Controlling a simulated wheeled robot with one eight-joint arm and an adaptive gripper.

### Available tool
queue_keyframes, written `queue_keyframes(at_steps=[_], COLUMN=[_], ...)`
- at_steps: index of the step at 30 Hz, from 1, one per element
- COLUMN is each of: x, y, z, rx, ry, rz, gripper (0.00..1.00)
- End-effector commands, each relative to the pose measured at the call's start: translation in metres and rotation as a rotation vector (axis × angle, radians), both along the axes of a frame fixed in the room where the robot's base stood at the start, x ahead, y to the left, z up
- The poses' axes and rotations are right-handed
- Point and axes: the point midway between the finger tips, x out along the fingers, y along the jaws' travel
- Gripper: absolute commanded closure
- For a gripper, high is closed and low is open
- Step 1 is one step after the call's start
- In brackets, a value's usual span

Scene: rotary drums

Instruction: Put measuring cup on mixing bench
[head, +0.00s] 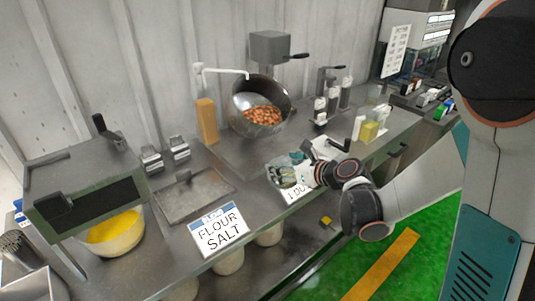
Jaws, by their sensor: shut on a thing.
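My gripper (300,164) is over the front edge of the grey metal bench, near the middle of the picture. It is shut on a small clear-grey thing, seemingly the measuring cup (281,174). The fingers and wrist hide part of the cup, and it is too small to make out clearly. I cannot tell whether the cup touches the bench. The bench top (222,160) runs along the wall and is the likely mixing bench.
A tilted metal drum (262,103) with brown-orange pieces stands behind my gripper. A sign reading FLOUR SALT (219,232) is at the front edge. A bowl of yellow stuff (115,232) sits under a machine at left. Jars and a yellow block (370,131) stand to the right.

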Motion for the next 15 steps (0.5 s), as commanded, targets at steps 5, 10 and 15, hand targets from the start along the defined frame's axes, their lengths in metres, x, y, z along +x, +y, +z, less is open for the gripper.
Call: queue_keyframes(at_steps=[5,10,15], x=[0.019,0.023,0.024], y=[0.060,0.096,0.110], z=[0.039,0.065,0.071], rx=[0.005,0.014,0.017], ry=[-0.006,-0.018,-0.026], rz=[0.205,0.334,0.385], gripper=[0.56,0.56,0.56])
